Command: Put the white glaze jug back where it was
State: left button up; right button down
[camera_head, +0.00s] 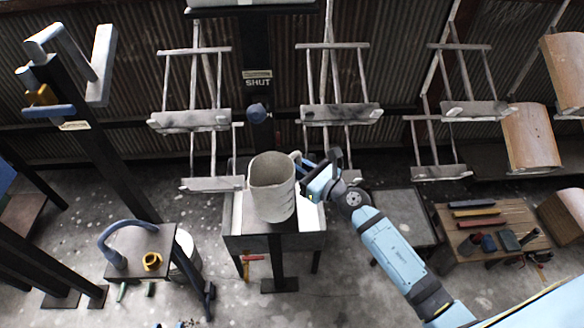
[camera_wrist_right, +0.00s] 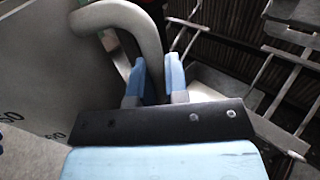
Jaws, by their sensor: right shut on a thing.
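The white glaze jug (camera_head: 271,190) is a pale grey-white pitcher, upright in the middle of the head view. Its handle is on its right side. My right gripper (camera_head: 312,172) comes in from the right and is shut on this handle. In the wrist view, the two blue fingers of my right gripper (camera_wrist_right: 156,82) lie on either side of the curved jug handle (camera_wrist_right: 148,35). The jug's body (camera_wrist_right: 45,75) fills the left of that view and bears dark printed marks. I cannot tell whether the jug's base touches the surface below. My left gripper is not in view.
A grey metal stand (camera_head: 275,241) is below and behind the jug. A dark post with a SHUT sign (camera_head: 257,83) rises behind it. Hanging racks (camera_head: 342,113) line the back. A small table (camera_head: 141,252) is at left, a wooden tool table (camera_head: 487,228) at right.

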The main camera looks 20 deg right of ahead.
jog(key=w+f, duration=0.1)
jog(key=w+a+f+b, duration=0.1)
jog(key=f, duration=0.1)
jog(key=shift+w+a, duration=0.1)
jog(key=shift+a, duration=0.05)
jog(key=shift+f, duration=0.3)
jog(key=shift+b, duration=0.3)
jog(key=c, duration=1.6)
grip_release()
jog(key=shift+f, duration=0.15)
jog(key=o, duration=0.5)
